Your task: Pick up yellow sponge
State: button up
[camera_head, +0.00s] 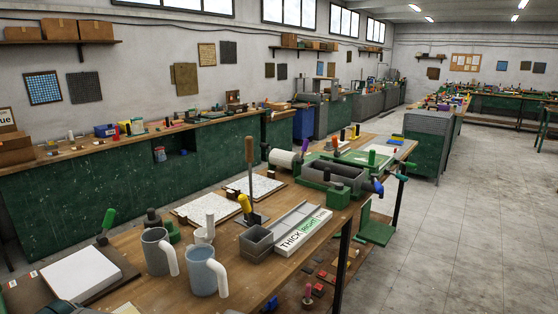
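I cannot make out a yellow sponge for certain. The clearest yellow thing is an upright yellow handle (245,203) on the near workbench (130,240), behind a small grey open box (257,242). A smaller yellow piece (357,131) shows at the far end of that bench, too small to name. My gripper is not in view.
Two mugs, one grey (157,252) and one blue-grey (203,272), stand near the bench's front. A long labelled tray (300,230) and a green-framed machine (330,178) lie farther right. A green cabinet bench (100,185) runs along the wall. The tiled floor (460,240) at right is clear.

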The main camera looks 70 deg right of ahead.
aim_at(395, 137)
jog(key=z, duration=3.5)
jog(key=i, duration=1.85)
jog(key=z, duration=0.5)
jog(key=i, duration=3.3)
